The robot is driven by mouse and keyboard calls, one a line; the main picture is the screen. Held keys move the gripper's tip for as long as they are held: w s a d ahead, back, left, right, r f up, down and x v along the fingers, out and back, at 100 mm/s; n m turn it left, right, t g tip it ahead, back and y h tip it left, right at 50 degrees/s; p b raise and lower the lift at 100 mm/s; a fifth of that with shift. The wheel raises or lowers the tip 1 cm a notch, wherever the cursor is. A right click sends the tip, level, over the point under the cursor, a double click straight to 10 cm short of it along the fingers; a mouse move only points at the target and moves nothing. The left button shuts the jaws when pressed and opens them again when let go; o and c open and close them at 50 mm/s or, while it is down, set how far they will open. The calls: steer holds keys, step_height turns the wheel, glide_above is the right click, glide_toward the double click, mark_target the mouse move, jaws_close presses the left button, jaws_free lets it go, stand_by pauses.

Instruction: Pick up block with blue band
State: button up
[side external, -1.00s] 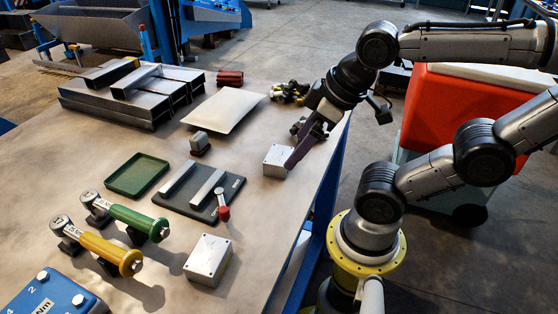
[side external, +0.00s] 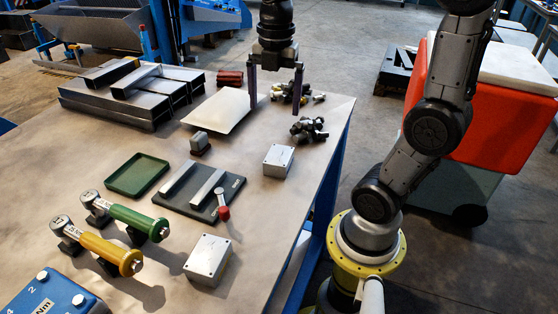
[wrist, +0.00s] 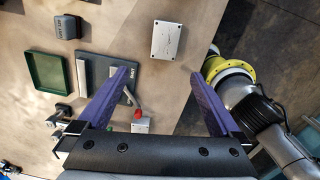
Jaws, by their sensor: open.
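I cannot make out a blue band on any block. A small grey block (side external: 200,141) stands on a dark base near the table's middle; it also shows at top left in the wrist view (wrist: 68,27). A dark red block (side external: 230,77) lies at the back of the table. My gripper (side external: 275,110) hangs fingers down above the back right of the table, open and empty. Its purple fingers are spread wide in the wrist view (wrist: 159,72). The small grey block is lower and nearer the camera than my gripper in the side view.
Grey metal boxes (side external: 278,161) (side external: 208,259) sit near the right edge. A dark fixture (side external: 228,200) carries two bars and a red-tipped lever (side external: 223,212). A green tray (side external: 137,176), yellow and green handled tools, steel channels (side external: 120,107), a pale sheet (side external: 222,108) and dark fittings (side external: 309,130) surround them.

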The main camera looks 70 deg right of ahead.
steer(key=d+f, duration=0.1)
steer(key=f, duration=0.1)
glide_above(279, 154)
steer(key=shift+m, duration=0.3)
steer(key=f, duration=0.7)
steer(key=shift+w+a+f, duration=0.1)
steer(key=shift+a+f, duration=0.2)
steer(key=shift+d+f, duration=0.2)
steer(key=shift+f, duration=2.45)
steer(key=shift+r, duration=0.1)
jaws_close()
